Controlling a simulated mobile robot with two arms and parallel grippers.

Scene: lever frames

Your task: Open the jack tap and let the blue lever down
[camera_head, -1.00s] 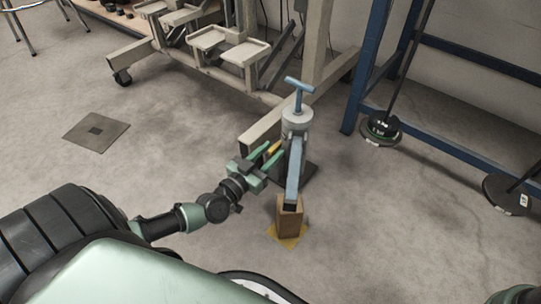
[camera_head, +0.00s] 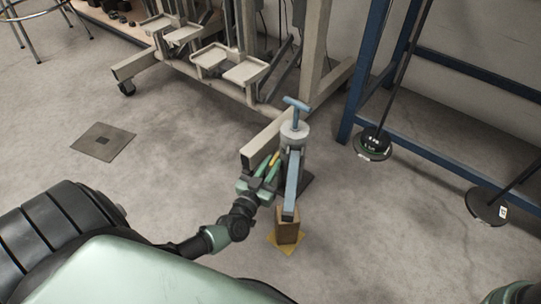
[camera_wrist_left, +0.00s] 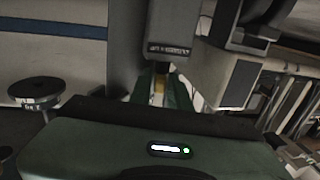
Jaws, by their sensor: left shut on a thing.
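A grey jack (camera_head: 294,135) stands upright on the floor, with a light blue T-shaped handle (camera_head: 297,104) on top. A long blue-grey lever (camera_head: 291,188) slopes from the jack toward me. Its near end is at the top of a brown block (camera_head: 288,230); I cannot tell whether they touch. My left gripper (camera_head: 270,163) is at the jack's left side, shut on a small yellow part, seemingly the jack tap (camera_head: 275,158). The yellow tap also shows between the fingers in the left wrist view (camera_wrist_left: 159,84), mostly hidden. My right gripper is out of view.
The brown block stands on a yellow mat (camera_head: 289,246). A blue rack (camera_head: 348,115) with black weight discs (camera_head: 374,143) stands at the right. The floor left of the jack is clear except for a flat plate (camera_head: 103,148).

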